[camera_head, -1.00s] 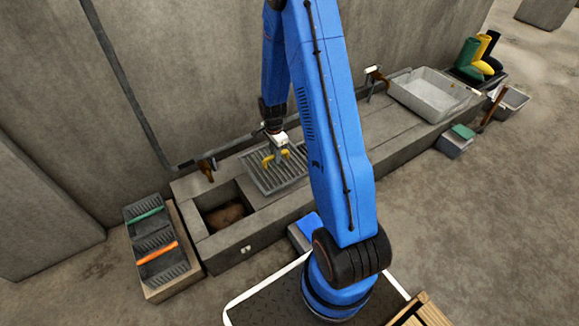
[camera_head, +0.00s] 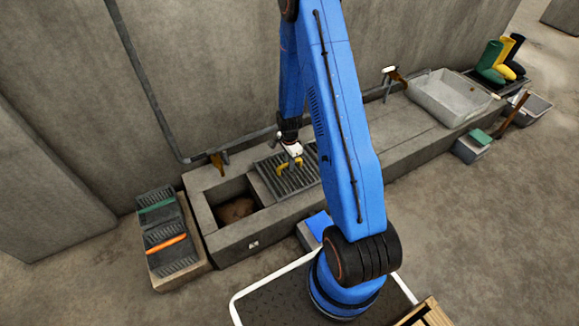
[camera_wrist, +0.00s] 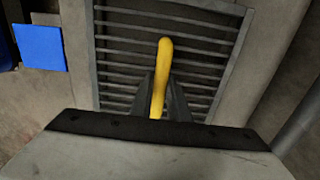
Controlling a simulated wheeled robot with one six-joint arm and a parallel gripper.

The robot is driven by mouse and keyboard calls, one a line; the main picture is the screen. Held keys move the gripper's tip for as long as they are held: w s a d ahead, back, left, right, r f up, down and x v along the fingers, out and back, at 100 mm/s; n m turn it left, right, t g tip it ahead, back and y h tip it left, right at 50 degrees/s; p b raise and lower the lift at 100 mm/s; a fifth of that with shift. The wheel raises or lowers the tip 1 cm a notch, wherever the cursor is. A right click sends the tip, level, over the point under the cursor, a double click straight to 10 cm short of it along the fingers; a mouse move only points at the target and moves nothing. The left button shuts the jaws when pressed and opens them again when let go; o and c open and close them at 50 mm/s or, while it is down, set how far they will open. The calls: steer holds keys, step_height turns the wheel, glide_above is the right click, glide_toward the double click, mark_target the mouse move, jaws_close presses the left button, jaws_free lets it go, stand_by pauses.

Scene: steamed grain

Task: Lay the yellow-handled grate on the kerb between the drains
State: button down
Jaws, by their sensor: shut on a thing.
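The grey slatted grate (camera_head: 272,183) with a yellow handle (camera_head: 282,172) is over the kerb (camera_head: 400,135), just right of an open drain (camera_head: 236,209). My gripper (camera_head: 292,163) is above the grate and shut on its yellow handle. In the wrist view the handle (camera_wrist: 164,65) stands between my gripper's dark fingers (camera_wrist: 160,100), with the grate's slats (camera_wrist: 122,62) below. I cannot tell whether the grate touches the kerb. My blue arm hides part of the kerb to the right of the grate.
Two dark grates with green (camera_head: 157,206) and orange (camera_head: 166,243) handles lie on a block at the left. A tap (camera_head: 218,160) and pipe run along the wall. A pale basin (camera_head: 447,98) and boots (camera_head: 497,60) are at the right.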

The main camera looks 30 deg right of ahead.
steer(key=shift+f, duration=0.85)
steer(key=c, duration=1.7)
jaws_free()
steer(key=shift+f, duration=0.1)
